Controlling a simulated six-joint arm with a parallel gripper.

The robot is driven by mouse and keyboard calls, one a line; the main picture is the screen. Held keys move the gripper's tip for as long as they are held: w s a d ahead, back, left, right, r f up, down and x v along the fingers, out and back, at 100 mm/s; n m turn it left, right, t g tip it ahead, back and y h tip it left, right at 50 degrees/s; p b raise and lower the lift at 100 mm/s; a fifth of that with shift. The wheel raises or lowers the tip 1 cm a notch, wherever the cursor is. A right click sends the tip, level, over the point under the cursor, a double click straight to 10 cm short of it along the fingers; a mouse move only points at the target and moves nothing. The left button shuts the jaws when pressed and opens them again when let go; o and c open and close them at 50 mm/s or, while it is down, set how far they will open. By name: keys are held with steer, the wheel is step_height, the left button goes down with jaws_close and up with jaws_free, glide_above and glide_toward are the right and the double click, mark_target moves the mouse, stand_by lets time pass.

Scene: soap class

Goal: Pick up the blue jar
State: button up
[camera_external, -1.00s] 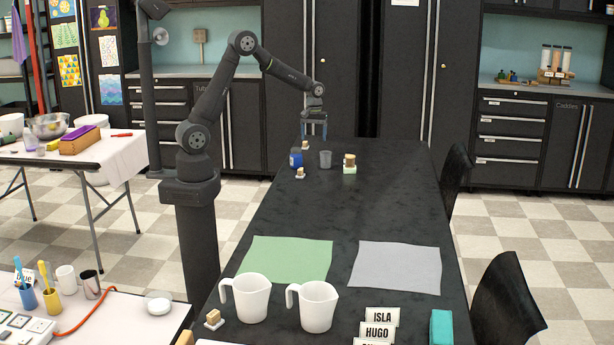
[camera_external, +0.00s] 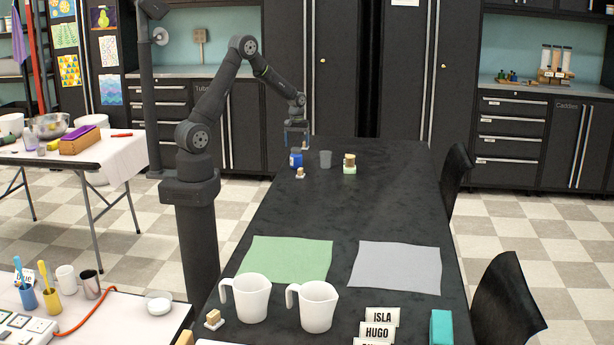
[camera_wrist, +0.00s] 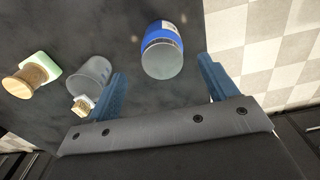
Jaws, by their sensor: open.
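The blue jar (camera_external: 296,160) stands on the far end of the black table, at its left edge. It has a pale label and a greyish top. In the wrist view the blue jar (camera_wrist: 162,50) lies ahead of and between the two blue fingers, apart from both. My gripper (camera_external: 297,140) is open and empty, just above and behind the jar in the external view. In the wrist view my gripper (camera_wrist: 162,82) shows its fingers spread wider than the jar.
A grey cup (camera_external: 325,158) stands just right of the jar; in the wrist view the cup (camera_wrist: 92,74) is near the left finger. A green-and-wood item (camera_external: 349,163) stands further right. A small brush-like block (camera_external: 300,172) sits in front.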

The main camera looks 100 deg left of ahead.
mark_target(296, 149)
steer(key=f, duration=0.6)
steer(key=shift+s+d+f, duration=0.1)
steer(key=shift+s+f, duration=0.1)
steer(key=shift+f, duration=0.1)
steer(key=c, duration=1.2)
steer(key=shift+r, duration=0.15)
